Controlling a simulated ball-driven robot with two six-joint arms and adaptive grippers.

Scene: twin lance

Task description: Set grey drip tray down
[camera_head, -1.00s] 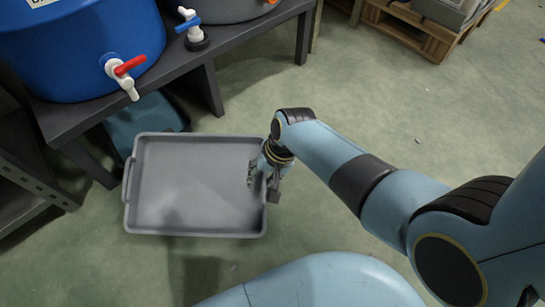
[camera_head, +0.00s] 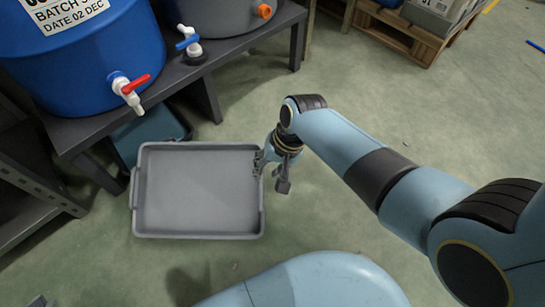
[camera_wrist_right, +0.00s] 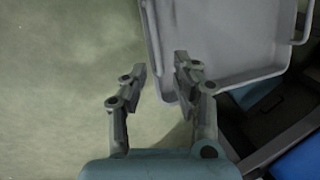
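The grey drip tray (camera_head: 200,236) is a shallow rectangular tray with raised rims and end handles, at the left of the head view. It looks level and empty, and seems to lie on the floor. My right gripper (camera_head: 270,173) is at the tray's right end, by the rim. One finger overlaps the edge of the tray (camera_wrist_right: 220,45), the other is over bare floor. I cannot tell whether that finger touches the tray. My left gripper is not in view.
A blue drum (camera_head: 85,60) with a red-handled tap and a grey drum (camera_head: 225,15) with a blue-handled tap stand on a dark bench (camera_head: 190,80). A blue tub (camera_head: 150,132) sits under the bench behind the tray. A pallet (camera_head: 405,35) stands far back; floor to the right is clear.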

